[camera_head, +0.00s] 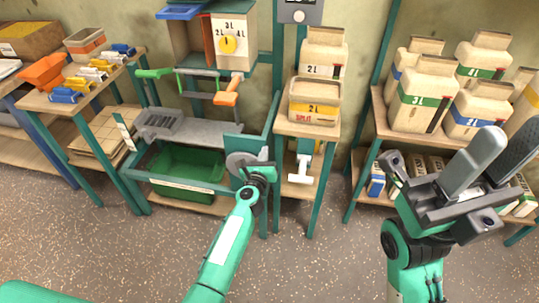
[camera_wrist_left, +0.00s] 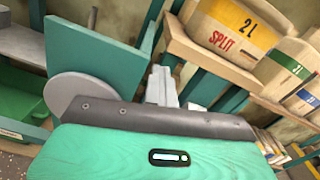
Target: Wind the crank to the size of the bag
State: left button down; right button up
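The elevator's dial (camera_head: 228,44) is yellow and marked 2L, 3L and 4L; its pointer is too small to read. A grey round disc (camera_head: 243,160), apparently the crank's wheel, is at the right end of the machine and is large in the left wrist view (camera_wrist_left: 75,97). My left gripper (camera_head: 262,170) is beside this disc; its fingers are not clear and no grip on a handle can be made out. A bag marked 2L and SPLIT (camera_head: 315,105) with a yellow band stands on the narrow stand. My right gripper (camera_head: 493,160) is open and empty, its fingers apart.
A green tub (camera_head: 187,172) sits low in the machine's frame. Shelves of bags (camera_head: 422,95) stand right. A side table (camera_head: 62,95) holds small coloured items. The floor in front is clear.

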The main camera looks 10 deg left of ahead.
pick_arm(q)
jog(key=w+a, duration=0.1)
jog(key=a, duration=0.5)
jog(key=shift+w+a+f, duration=0.2)
jog(key=shift+w+f, duration=0.05)
jog(key=shift+f, duration=0.2)
jog(key=c, duration=1)
grip_release()
jog(key=s+p, duration=0.1)
jog(key=s, duration=0.9)
jog(key=shift+a, duration=0.2)
